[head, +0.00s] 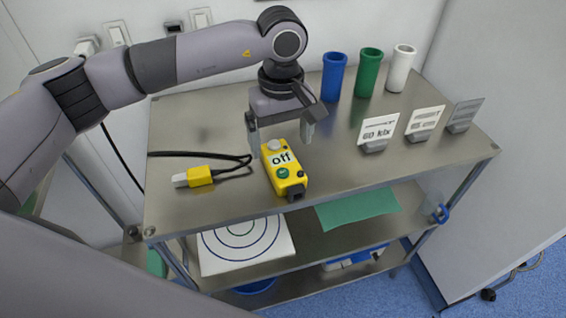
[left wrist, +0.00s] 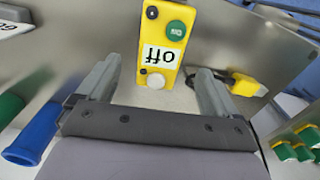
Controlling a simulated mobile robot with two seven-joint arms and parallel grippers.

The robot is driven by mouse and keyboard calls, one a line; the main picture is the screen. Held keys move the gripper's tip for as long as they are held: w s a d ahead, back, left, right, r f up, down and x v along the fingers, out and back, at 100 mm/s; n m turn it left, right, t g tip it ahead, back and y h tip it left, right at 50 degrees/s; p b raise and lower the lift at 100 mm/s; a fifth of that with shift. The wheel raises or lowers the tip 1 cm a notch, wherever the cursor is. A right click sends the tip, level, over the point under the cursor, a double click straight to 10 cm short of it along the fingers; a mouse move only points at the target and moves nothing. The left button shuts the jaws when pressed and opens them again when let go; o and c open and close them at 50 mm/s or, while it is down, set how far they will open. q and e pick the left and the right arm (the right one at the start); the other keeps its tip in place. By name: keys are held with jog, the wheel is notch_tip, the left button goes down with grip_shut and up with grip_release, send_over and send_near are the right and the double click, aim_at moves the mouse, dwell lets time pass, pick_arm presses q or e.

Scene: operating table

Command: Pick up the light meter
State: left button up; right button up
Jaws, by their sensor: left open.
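The light meter (head: 285,172) is a yellow box with a white "off" display, a green button and a pale dome at its far end. It lies on the steel table top (head: 330,165). My left gripper (head: 282,138) is open above the dome end, one finger on each side of it. In the left wrist view the meter (left wrist: 165,40) appears upside down, ahead of and between the open fingers (left wrist: 155,85). I cannot tell whether a finger touches it. My right gripper is not seen.
A yellow-and-white connector (head: 198,177) with a black cable lies left of the meter. Blue (head: 333,75), green (head: 369,72) and white (head: 400,68) cylinders stand at the back. Label cards (head: 378,132) stand at the right. The front right table top is clear.

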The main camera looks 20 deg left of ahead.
aim_at(283, 161)
pick_arm(q)
jog(key=f, duration=0.3)
jog(key=f+p, duration=0.1)
jog(key=f, duration=0.1)
jog(key=shift+s+d+f, duration=0.2)
jog(key=shift+s+d, duration=0.05)
jog(key=shift+s, duration=0.1)
jog(key=shift+c, duration=0.3)
jog(key=c, duration=1)
jog(key=shift+c, duration=0.7)
jog(key=shift+r, duration=0.15)
